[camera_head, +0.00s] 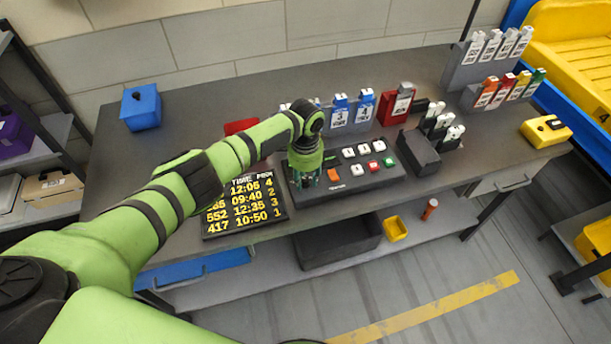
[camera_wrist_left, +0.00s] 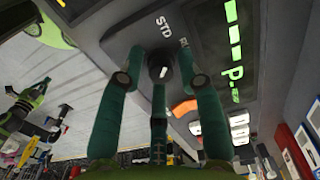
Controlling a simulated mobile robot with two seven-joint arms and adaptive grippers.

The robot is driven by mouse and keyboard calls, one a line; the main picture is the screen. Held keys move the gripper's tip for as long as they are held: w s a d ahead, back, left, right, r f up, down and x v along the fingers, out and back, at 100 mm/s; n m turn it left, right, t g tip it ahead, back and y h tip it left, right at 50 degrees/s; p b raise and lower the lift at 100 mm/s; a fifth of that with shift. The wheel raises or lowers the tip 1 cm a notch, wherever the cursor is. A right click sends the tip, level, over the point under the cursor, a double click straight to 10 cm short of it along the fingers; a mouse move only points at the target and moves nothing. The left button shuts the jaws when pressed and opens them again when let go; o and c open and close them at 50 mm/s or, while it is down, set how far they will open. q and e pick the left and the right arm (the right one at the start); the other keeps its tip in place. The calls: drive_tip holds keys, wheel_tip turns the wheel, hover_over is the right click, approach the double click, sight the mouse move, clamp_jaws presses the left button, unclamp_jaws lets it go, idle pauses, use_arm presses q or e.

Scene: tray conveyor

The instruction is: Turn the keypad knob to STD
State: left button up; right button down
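The dark keypad (camera_head: 345,186) lies on the table, with white, red, green and orange buttons. My left gripper (camera_head: 305,184) points down over its left end and hides the knob in the head view. In the left wrist view, the black knob (camera_wrist_left: 160,64) with a white pointer mark sits between the spread green fingers of my left gripper (camera_wrist_left: 160,62). The fingers look open around it; contact cannot be told. The STD label (camera_wrist_left: 164,26) is printed beyond the knob. A second label is partly hidden by a finger. My right gripper does not show.
A timetable board (camera_head: 243,210) lies left of the keypad. Behind stand a red box (camera_head: 396,106) and blue-tagged cards (camera_head: 340,112). A black holder (camera_head: 419,152) is to the right, a blue box (camera_head: 141,107) at the far left.

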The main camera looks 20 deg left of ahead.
sight(306, 179)
use_arm(q)
drive_tip(key=shift+r, duration=0.1)
wheel_tip(306, 179, up, 12)
idle(0.7)
idle(0.3)
